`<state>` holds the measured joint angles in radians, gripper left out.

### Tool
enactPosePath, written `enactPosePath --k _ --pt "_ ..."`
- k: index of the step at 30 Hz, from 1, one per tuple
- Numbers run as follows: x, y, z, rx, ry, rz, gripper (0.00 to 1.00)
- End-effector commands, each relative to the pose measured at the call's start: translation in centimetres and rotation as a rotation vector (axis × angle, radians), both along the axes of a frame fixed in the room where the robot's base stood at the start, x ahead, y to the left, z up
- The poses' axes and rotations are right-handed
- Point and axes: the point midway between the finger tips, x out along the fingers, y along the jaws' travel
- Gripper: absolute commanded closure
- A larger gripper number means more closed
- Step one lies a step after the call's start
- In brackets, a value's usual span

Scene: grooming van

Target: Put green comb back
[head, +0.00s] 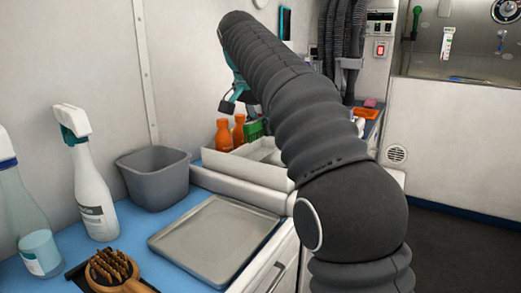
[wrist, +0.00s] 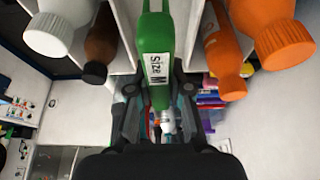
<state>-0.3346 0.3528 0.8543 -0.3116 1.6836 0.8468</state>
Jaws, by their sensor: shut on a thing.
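My gripper (wrist: 158,108) is shut on a green, bottle-shaped thing (wrist: 157,40) with a white printed label, seen between the fingers in the wrist view. No comb teeth show on it, so I cannot tell whether it is the comb. It lies between white dividers, with orange bottles on the right and a brown and a white bottle on the left. In the head view my arm hides most of the gripper. A green piece (head: 253,131) shows there beside the orange bottles (head: 223,135); I cannot tell if it is the held thing.
A white tray (head: 240,168) stands on the blue counter. Nearer are a grey metal tray (head: 196,246), a grey bin (head: 157,182), a spray bottle (head: 90,185) and a brush (head: 112,268). The floor on the right is clear.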

Motion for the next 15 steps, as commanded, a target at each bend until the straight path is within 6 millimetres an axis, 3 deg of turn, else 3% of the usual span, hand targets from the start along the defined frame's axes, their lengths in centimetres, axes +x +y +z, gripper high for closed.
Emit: enactPosePath --k 15 --pt "-0.1 0.1 -5.3 0.0 0.0 0.002 1.0"
